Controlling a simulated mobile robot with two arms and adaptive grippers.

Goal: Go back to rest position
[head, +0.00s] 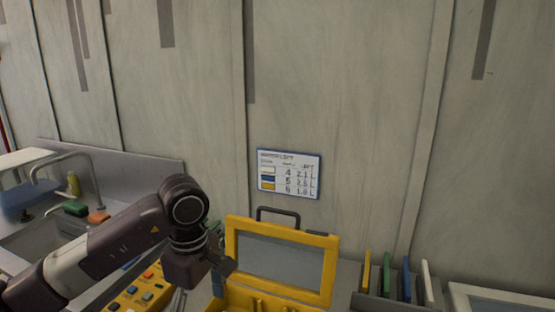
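My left arm reaches in from the left in the head view. Its wrist is bent down, and the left gripper (222,268) hangs just left of the open yellow case (331,268). The fingers are small and dark here, and I cannot make out whether they are apart or closed. I see nothing clearly held in them. My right arm and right gripper are out of view.
The yellow case's lid stands raised, with a dark handle on top. A yellow button panel (134,297) lies below my arm. A sink (40,238) with a tap is at left. Upright coloured panels (406,280) stand at right. A chart (289,174) hangs on the wall.

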